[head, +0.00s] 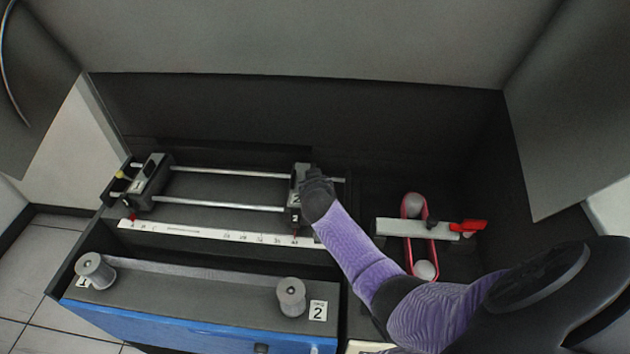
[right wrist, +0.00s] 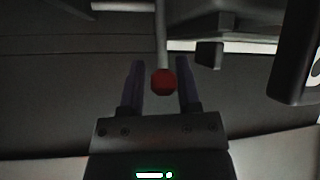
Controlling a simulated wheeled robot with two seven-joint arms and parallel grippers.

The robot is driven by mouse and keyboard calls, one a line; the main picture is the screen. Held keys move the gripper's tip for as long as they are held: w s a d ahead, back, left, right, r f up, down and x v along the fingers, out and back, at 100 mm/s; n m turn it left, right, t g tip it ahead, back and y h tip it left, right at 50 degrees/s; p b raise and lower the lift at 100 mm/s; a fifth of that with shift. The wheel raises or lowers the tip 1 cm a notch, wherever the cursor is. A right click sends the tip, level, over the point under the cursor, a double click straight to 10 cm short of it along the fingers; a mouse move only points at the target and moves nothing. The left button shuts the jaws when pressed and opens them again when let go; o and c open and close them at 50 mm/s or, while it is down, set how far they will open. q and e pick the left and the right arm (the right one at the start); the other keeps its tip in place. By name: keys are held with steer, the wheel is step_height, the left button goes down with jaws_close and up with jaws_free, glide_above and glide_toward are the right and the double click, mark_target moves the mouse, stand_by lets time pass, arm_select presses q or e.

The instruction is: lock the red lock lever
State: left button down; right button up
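A red lever (head: 468,226) sits at the right end of a light grey bar on the right of the desk unit. My right arm comes in from the lower right; its dark wrist is over the carriage (head: 295,186) marked 2, and the fingers are hidden there in the head view. In the right wrist view my right gripper (right wrist: 160,66) is open, with a red ball knob (right wrist: 163,82) on a grey rod showing between its fingers. I cannot tell whether the fingers touch the knob, or whether it belongs to the red lever. My left gripper is not in view.
Two metal rails (head: 225,174) join carriage 2 to carriage 1 (head: 150,180). A white numbered scale (head: 200,232) runs in front. Two grey spools (head: 291,297) stand near the blue front. A pink-red belt loop (head: 408,248) passes under the grey bar (head: 395,227).

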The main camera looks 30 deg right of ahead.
steer(key=shift+o, duration=1.1)
steer(key=shift+s+a+r, duration=0.1)
steer(key=shift+r, duration=0.1)
steer(key=p+v, duration=0.3)
steer(key=v, duration=0.6)
steer(key=shift+s, duration=0.2)
steer(key=shift+a, duration=0.2)
